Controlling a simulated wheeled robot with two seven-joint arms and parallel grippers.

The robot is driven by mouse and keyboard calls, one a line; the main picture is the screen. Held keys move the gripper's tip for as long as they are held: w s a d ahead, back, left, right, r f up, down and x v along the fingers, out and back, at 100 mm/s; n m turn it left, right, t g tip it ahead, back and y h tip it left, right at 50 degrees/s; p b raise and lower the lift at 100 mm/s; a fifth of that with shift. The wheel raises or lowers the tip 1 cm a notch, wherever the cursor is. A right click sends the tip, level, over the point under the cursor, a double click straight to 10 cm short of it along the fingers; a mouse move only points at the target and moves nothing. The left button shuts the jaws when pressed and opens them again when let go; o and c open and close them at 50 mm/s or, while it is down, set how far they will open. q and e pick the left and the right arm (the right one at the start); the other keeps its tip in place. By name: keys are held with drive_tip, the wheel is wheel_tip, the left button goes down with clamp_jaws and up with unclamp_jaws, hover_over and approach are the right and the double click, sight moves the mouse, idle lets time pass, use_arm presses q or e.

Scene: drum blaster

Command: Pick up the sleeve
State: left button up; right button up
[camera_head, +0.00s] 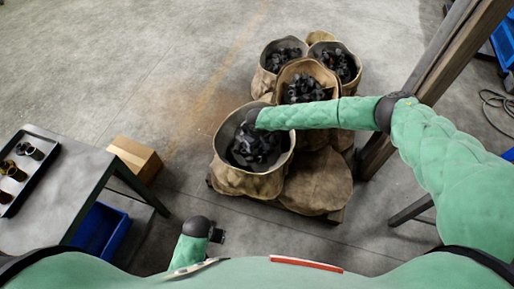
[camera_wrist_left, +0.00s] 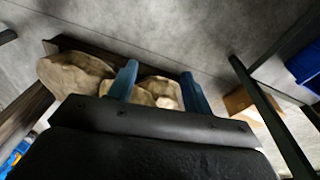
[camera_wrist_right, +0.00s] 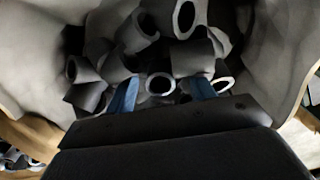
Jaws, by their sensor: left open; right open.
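Dark grey, hollow, tube-shaped sleeves (camera_head: 256,148) lie in a loose heap in the front-left sack (camera_head: 247,184). In the right wrist view, my right gripper (camera_wrist_right: 164,80) is open above the heap, inside the sack's mouth. A sleeve (camera_wrist_right: 160,85) shows end-on between its fingers, and several others lie around it; contact cannot be told. In the head view, its fingers do not stand out against the dark heap. My left gripper (camera_wrist_left: 158,70) is open and empty; in the head view, it (camera_head: 217,236) is low, in front of the sacks.
More sacks of dark pieces (camera_head: 304,90) stand behind, on a pallet (camera_head: 325,212). A wooden post (camera_head: 376,155) rises at right. At left are a table (camera_head: 62,190) with a tray (camera_head: 42,172), a cardboard box (camera_head: 137,157) and a blue bin (camera_head: 100,232). Open floor lies beyond.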

drive_tip(key=shift+c, duration=0.2)
drive_tip(key=c, duration=1.1)
